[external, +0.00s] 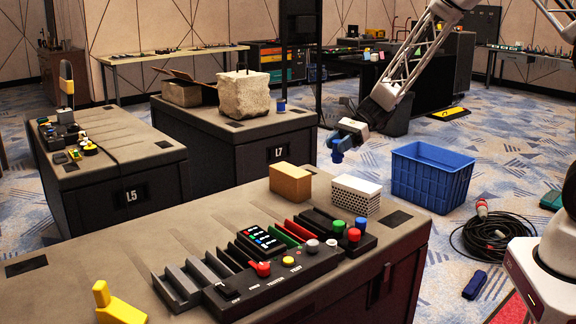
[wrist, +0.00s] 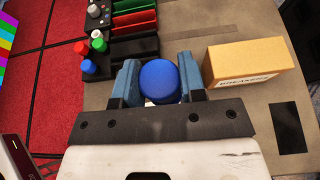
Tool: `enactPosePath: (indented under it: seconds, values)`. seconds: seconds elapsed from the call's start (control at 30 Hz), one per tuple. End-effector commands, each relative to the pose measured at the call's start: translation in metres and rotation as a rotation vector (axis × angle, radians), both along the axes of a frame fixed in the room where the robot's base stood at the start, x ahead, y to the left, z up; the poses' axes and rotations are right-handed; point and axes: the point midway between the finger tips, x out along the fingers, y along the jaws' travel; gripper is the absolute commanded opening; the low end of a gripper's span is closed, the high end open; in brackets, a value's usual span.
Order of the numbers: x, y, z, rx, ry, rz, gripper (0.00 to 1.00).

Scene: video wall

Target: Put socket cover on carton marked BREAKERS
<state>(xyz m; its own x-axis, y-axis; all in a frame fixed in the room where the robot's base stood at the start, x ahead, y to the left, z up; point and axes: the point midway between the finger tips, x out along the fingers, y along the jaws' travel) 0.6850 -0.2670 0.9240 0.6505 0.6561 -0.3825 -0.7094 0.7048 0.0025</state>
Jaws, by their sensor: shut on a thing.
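The socket cover, a round blue cap (wrist: 159,80), is between the two blue fingers of my gripper (wrist: 158,82). My gripper is shut on it. In the external view my gripper (external: 338,150) hangs in the air above and to the right of the carton, and the cap is hard to tell from the blue fingers. The tan carton (external: 290,182) stands on the near cabinet; its top looks bare. In the wrist view the carton (wrist: 250,62) lies right of the fingers, apart from them, with dark lettering on its side that looks like BREAKERS.
A white perforated box (external: 356,195) stands right of the carton. A black panel with coloured buttons and slots (external: 290,262) and a yellow piece (external: 118,308) are on the same cabinet (external: 215,213). A blue crate (external: 432,172) and coiled cable (external: 497,236) are on the floor.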

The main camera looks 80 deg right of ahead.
Motion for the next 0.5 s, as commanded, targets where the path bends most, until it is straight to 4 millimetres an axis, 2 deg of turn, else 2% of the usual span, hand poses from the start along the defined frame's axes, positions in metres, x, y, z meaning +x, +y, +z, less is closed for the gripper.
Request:
enactPosePath:
  seconds: [0.27,0.5]
  values:
    - [0.009,-0.004,0.0,-0.001,-0.001,0.0,0.15]
    - [0.036,-0.014,-0.004,0.0,0.0,0.001,0.15]
